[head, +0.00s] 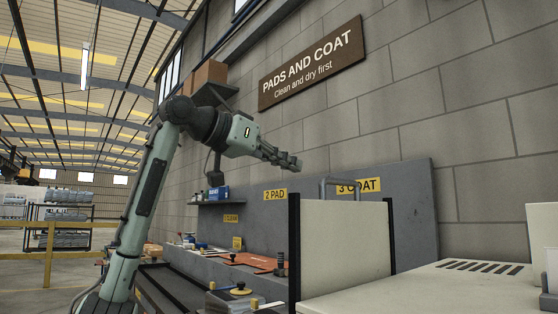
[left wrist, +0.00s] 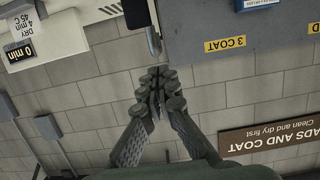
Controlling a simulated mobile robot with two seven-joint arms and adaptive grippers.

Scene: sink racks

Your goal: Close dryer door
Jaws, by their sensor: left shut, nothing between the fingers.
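The dryer (head: 440,288) is a cream box with a slotted top at the lower right of the head view. A cream panel (head: 345,250) with dark side edges, which looks like its door, stands upright beside it. A grey bar handle (head: 340,181) shows at the panel's top. My left gripper (head: 296,163) is shut and empty, raised in front of the wall, above the panel in the picture. In the left wrist view its closed fingertips (left wrist: 160,80) point toward a metal handle (left wrist: 153,40) next to a dark edge, apart from it as far as I can tell. My right gripper is out of view.
A grey back panel (head: 415,215) with yellow labels stands behind the dryer. A workbench with tools and an orange mat (head: 252,262) lies to the left. A sign (head: 312,64) hangs on the block wall. A dryer time label (left wrist: 20,50) shows in the wrist view.

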